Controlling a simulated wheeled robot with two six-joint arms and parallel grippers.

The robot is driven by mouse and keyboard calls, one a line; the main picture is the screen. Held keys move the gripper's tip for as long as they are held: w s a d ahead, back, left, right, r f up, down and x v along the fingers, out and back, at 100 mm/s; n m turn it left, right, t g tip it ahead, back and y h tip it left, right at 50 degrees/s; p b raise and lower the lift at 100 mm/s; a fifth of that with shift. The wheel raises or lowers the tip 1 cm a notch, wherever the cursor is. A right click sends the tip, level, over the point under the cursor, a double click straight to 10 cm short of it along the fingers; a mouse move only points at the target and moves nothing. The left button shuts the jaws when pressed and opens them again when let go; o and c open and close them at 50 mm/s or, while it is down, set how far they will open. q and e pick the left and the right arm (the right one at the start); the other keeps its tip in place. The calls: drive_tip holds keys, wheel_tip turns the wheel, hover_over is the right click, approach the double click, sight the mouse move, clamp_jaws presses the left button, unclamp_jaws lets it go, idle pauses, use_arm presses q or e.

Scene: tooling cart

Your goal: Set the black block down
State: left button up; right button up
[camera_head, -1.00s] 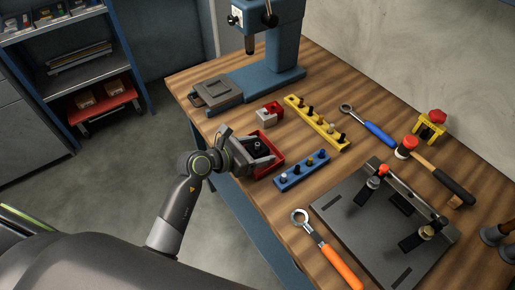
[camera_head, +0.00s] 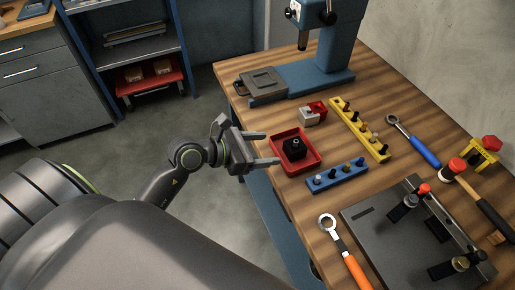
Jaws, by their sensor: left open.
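The black block (camera_head: 294,149) sits inside a red tray (camera_head: 312,166) near the left edge of the wooden workbench. A small peg or knob shows on top of the block. My left gripper (camera_head: 270,149) is open and empty, just left of the red tray, with its fingers pointing toward it. It is apart from the block. My right gripper is not in view.
Close to the tray are a blue rack (camera_head: 337,177) with pegs, a yellow rack (camera_head: 360,130) with pegs, and a red-and-grey piece (camera_head: 312,113). A press (camera_head: 335,50) stands behind. A dark fixture plate (camera_head: 400,245) and an orange-handled wrench (camera_head: 342,250) lie in front.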

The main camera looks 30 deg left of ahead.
use_arm(q)
drive_tip(key=shift+v, duration=0.85)
drive_tip(key=shift+d+r, duration=0.1)
